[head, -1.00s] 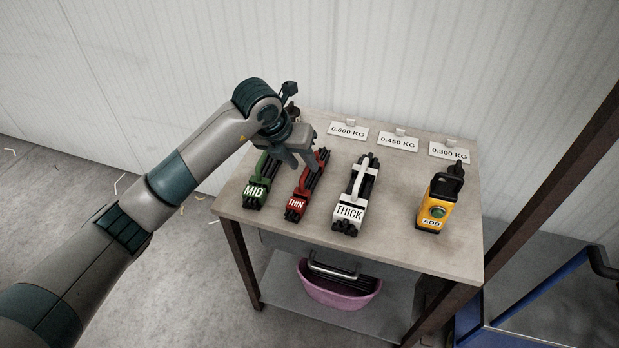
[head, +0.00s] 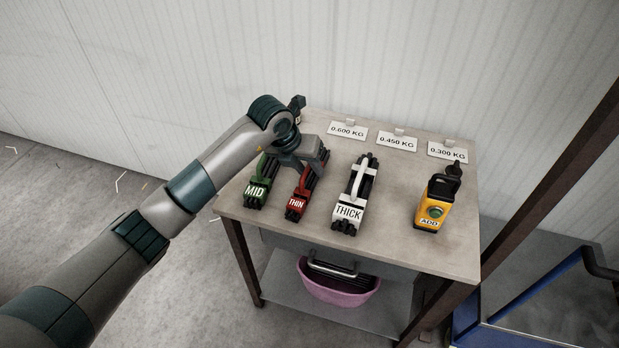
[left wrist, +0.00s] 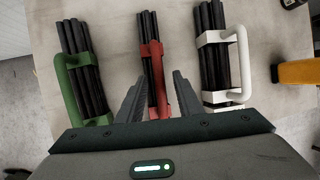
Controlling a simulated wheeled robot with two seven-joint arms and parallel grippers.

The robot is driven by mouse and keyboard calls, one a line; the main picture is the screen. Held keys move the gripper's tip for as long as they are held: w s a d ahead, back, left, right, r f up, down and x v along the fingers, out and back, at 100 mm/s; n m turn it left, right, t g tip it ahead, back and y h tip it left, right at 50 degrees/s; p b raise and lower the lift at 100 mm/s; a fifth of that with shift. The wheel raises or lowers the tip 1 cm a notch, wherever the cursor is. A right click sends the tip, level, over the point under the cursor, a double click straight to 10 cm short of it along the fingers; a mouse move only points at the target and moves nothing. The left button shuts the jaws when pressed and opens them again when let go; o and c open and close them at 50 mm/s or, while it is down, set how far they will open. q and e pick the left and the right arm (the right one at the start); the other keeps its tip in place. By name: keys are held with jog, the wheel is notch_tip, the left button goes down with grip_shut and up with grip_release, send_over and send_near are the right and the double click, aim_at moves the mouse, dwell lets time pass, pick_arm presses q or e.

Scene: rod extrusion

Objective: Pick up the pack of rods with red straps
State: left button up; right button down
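The pack of rods with red straps (head: 296,207), labelled THIN, lies on the table between the green and white packs. My left gripper (head: 305,172) is right over it and hides part of its handle and rods. In the left wrist view the red pack (left wrist: 151,62) runs up between the two fingers of my left gripper (left wrist: 158,95). The fingers are apart, one on each side of the red handle, with a gap to it. Whether they are down at handle height is hard to tell. My right gripper is not in view.
The green MID pack (head: 255,194) lies close on the left, the white THICK pack (head: 348,212) on the right. A yellow ADD device (head: 434,212) stands farther right. Weight cards (head: 397,141) stand along the back. A pink basin (head: 340,291) sits on the lower shelf.

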pick_arm(q)
jog(key=shift+c, duration=0.6)
grip_shut()
dwell(1.0)
